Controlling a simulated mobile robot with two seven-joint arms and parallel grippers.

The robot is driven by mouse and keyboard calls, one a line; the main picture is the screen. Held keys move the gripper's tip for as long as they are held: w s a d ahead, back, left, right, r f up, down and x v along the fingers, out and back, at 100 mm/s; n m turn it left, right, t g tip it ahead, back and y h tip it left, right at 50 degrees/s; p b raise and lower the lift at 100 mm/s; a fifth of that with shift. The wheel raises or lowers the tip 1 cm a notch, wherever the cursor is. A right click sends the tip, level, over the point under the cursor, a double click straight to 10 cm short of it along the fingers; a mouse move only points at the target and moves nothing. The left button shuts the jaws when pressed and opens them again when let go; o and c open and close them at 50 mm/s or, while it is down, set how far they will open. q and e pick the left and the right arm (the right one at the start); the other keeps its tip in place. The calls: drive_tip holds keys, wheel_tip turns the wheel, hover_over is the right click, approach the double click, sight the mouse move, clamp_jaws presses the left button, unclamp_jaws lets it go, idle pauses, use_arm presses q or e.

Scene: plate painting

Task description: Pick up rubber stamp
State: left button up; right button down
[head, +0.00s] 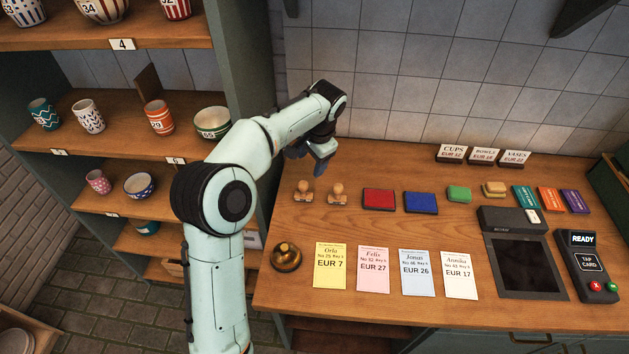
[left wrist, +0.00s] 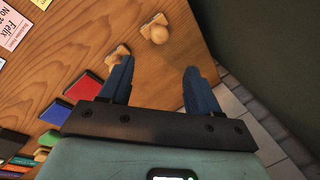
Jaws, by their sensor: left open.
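Two wooden rubber stamps with round knob handles stand on the wooden counter: a left one (head: 303,190) and a right one (head: 337,195). My left gripper (head: 308,160) is open and empty above the counter, just behind the stamps in the head view. In the left wrist view, the left stamp (left wrist: 158,31) lies beyond the gap between the open fingers (left wrist: 158,72). The right stamp (left wrist: 118,53) shows beside one fingertip, which seems to cover part of it. Neither stamp is between the fingers. My right gripper is not in view.
A red ink pad (head: 379,199) and a blue one (head: 421,203) lie right of the stamps. A brass bell (head: 286,257) and several price cards (head: 329,265) lie in front. A card terminal (head: 587,265) stands at right. Shelves with cups (head: 88,115) stand left.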

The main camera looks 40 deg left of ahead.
sight(304, 183)
use_arm(q)
drive_tip(key=x, duration=0.4)
drive_tip(key=s+x, duration=0.1)
drive_tip(key=x, duration=0.2)
drive_tip(key=shift+f+b, duration=0.1)
drive_tip(key=shift+b, duration=0.2)
drive_tip(key=shift+w+a+f, duration=0.1)
drive_tip(key=shift+a+f, duration=0.05)
drive_tip(key=shift+f, duration=0.4)
drive_tip(key=x, duration=0.4)
drive_tip(key=shift+a+f, duration=0.1)
drive_tip(key=shift+f, duration=0.15)
drive_tip(key=c, duration=1.1)
